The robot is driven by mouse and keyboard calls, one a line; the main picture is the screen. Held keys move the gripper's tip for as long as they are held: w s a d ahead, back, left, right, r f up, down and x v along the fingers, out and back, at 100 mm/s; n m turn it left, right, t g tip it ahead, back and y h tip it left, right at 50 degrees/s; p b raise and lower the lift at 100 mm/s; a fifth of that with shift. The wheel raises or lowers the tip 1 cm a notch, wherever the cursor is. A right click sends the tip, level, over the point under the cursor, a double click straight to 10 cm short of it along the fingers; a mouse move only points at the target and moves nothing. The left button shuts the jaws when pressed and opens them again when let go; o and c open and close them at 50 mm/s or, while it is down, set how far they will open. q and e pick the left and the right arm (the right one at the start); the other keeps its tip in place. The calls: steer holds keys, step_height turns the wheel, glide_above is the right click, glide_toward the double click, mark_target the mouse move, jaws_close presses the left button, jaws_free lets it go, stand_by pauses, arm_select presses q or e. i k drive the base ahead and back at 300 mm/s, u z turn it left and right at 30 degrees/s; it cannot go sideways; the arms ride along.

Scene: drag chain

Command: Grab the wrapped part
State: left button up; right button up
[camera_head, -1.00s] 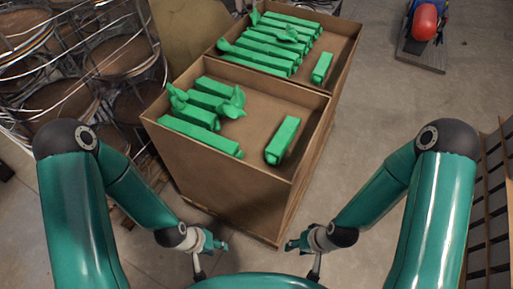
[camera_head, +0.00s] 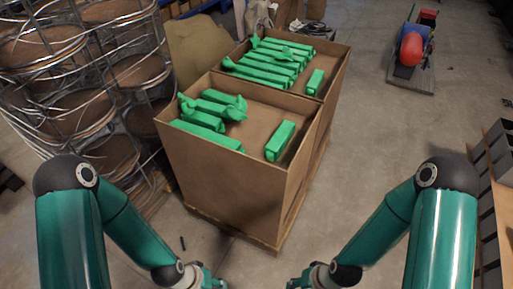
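Several green wrapped parts lie in two open cardboard boxes. In the near box (camera_head: 230,165), a single long wrapped part (camera_head: 281,140) lies apart on the right, and several more wrapped parts (camera_head: 208,137) lie on the left, some with twisted wrapping ends. The far box (camera_head: 337,62) holds a row of wrapped parts (camera_head: 265,68) and one lone wrapped part (camera_head: 314,82) at its right. My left gripper (camera_head: 212,283) and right gripper (camera_head: 297,284) are low at the bottom edge, in front of the near box and apart from it. Their fingers are small and partly cut off.
The boxes stand on a wooden pallet (camera_head: 230,232). Stacked wire reels (camera_head: 85,80) crowd the left side. A red and blue machine (camera_head: 411,48) stands on a board at the back right. Grey bins (camera_head: 495,190) line the right edge. The floor right of the boxes is clear.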

mark_target(274, 149)
steer(key=z, duration=0.2)
steer(key=i, duration=0.85)
steer(key=u, duration=0.1)
